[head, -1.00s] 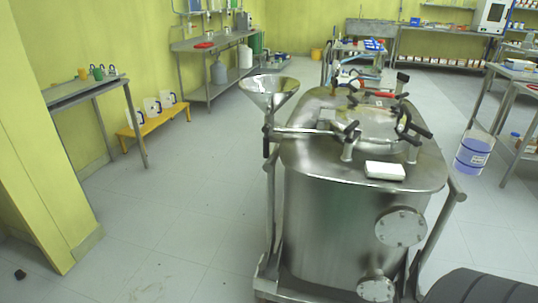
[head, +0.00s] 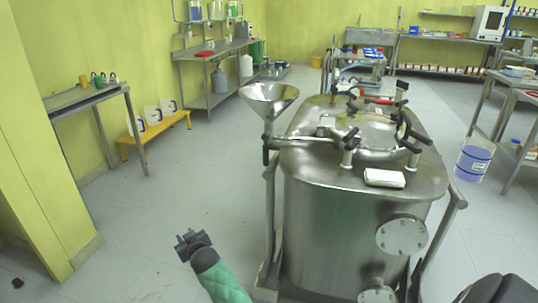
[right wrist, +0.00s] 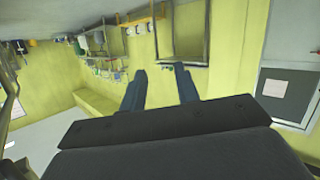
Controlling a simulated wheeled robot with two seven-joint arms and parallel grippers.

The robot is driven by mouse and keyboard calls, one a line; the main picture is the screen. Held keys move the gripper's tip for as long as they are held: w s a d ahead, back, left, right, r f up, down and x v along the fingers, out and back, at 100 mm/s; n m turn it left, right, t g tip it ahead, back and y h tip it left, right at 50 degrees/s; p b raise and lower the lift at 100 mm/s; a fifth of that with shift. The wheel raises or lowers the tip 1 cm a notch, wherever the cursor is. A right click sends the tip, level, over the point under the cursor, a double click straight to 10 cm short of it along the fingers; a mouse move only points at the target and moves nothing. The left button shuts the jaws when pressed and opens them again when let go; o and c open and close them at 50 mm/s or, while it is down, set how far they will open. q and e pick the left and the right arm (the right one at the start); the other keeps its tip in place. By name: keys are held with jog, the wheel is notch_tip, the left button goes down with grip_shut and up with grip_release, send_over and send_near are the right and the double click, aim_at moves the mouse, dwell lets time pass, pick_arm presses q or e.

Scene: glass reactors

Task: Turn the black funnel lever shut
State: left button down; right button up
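The black funnel lever (head: 265,150) hangs about upright on the pipe below the cone. My right gripper (head: 186,236), on a green-sleeved arm, is low and left of the reactor in the head view. It is clearly apart from the lever and points up and left. In the right wrist view its two fingers (right wrist: 162,76) are spread with nothing between them; the lever is not seen there. My left gripper is not in view.
The reactor lid has several black clamp handles and a white box (head: 384,178). A steel frame post (head: 270,215) runs below the funnel. A yellow bench (head: 155,135) and a side table (head: 85,98) stand at left. The floor left of the reactor is clear.

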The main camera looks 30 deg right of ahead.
aim_at(264, 156)
jog(key=w+d+r+m+g+h, duration=0.15)
jog(key=w+d+r+h, duration=0.3)
jog(key=d+r, duration=0.45)
jog(key=w+d+r+m+t+h, duration=0.1)
jog(key=w+d+r+m+h, duration=0.25)
jog(key=w+d+r, duration=0.35)
jog(key=s+d+r+m+g+h, duration=0.1)
jog(key=s+d+m+g+h, duration=0.2)
jog(key=d+m, duration=0.1)
jog(key=s+d+r+m+g+h, duration=0.2)
jog(key=s+d+m+g+h, duration=0.1)
jog(key=d+m+g, duration=0.1)
jog(key=s+d+r+m+g+h, duration=0.1)
jog(key=s+d+m+g+h, duration=0.2)
jog(key=d, duration=0.3)
jog(key=shift+s+d+r+m+h, duration=0.2)
jog(key=shift+s+m+h, duration=0.2)
jog(key=shift+s+m, duration=0.25)
jog(key=x, duration=0.7)
jog(key=shift+w+p, duration=0.15)
jog(key=shift+p, duration=0.3)
jog(key=shift+f, duration=0.1)
jog(key=shift+c, duration=0.4)
grip_shut()
